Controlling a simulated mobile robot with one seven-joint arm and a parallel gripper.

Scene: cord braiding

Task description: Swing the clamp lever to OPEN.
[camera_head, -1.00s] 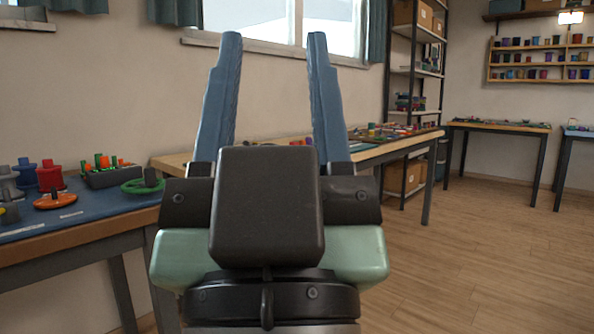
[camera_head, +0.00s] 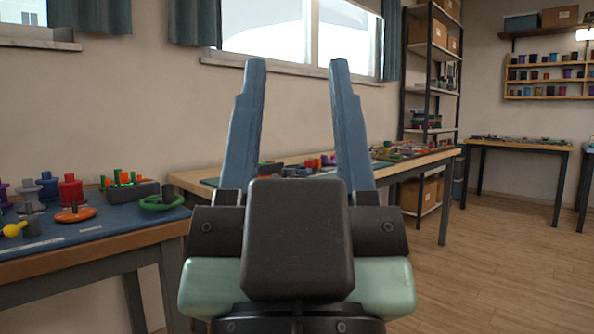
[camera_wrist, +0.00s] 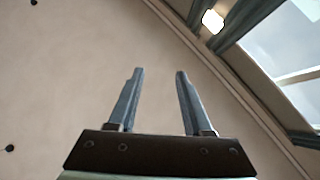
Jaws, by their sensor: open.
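My gripper (camera_head: 298,125) is raised in the middle of the head view, its two blue fingers apart with nothing between them. In the wrist view my gripper (camera_wrist: 155,100) is also empty, with wall behind it. I cannot make out a clamp lever or an OPEN mark in any view. On the left table, small and far, are a green ring-shaped piece (camera_head: 162,203) with a dark post and an orange disc (camera_head: 75,214) with a dark post. I cannot tell whether either belongs to the clamp.
The left table (camera_head: 100,246) holds a blue mat, several spools and a dark rack (camera_head: 131,191) with green and orange pegs. A second table (camera_head: 420,163) with small parts stands along the wall. A shelf unit (camera_head: 430,90) stands behind. The wooden floor (camera_head: 490,260) at right is clear.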

